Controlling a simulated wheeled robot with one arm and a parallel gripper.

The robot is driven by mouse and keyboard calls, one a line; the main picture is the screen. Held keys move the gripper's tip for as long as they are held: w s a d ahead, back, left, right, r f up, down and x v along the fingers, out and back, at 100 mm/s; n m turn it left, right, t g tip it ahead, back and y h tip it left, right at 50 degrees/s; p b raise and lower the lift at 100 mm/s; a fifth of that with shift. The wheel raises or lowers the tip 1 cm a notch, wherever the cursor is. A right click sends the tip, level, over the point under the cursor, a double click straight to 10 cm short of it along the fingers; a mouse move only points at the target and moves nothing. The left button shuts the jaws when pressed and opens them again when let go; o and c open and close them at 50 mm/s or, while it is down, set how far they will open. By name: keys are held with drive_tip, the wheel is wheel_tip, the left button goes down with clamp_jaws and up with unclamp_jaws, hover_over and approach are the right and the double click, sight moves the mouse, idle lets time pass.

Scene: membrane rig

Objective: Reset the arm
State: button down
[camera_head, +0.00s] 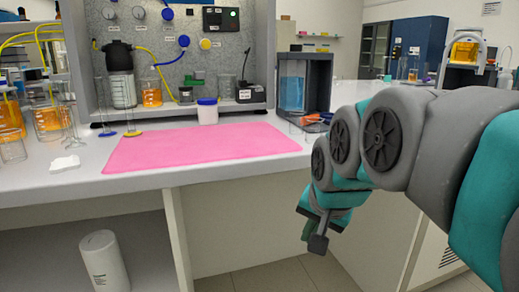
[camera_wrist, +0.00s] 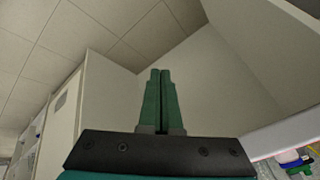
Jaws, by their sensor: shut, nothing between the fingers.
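My gripper (camera_head: 317,238) hangs at the end of my grey and teal arm in the head view, in front of and below the bench's front edge, right of the pink mat. In the wrist view its two green fingers (camera_wrist: 160,75) are together with nothing between them. The gripper touches nothing that I can see. The wrist view faces a bare pale panel, with the grey tiled floor at the left.
A pink mat (camera_head: 200,148) lies on the bench, with a blue-lidded white jar (camera_head: 207,113) at its back edge. Glassware with orange liquid (camera_head: 50,122) stands at the left. A white cylinder (camera_head: 104,262) stands below the bench. The mat's surface is clear.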

drive_tip(key=s+d+f+n+g, duration=0.2)
drive_tip(key=s+f, duration=0.6)
drive_tip(key=s, duration=0.4)
drive_tip(key=s+d+f+n+g+h, duration=0.1)
drive_tip(key=s+d+f+n+g, duration=0.2)
drive_tip(key=s+f, duration=0.6)
drive_tip(key=s+g, duration=0.2)
drive_tip(key=s, duration=0.1)
drive_tip(key=shift+d+f, duration=0.2)
drive_tip(key=shift+f, duration=0.1)
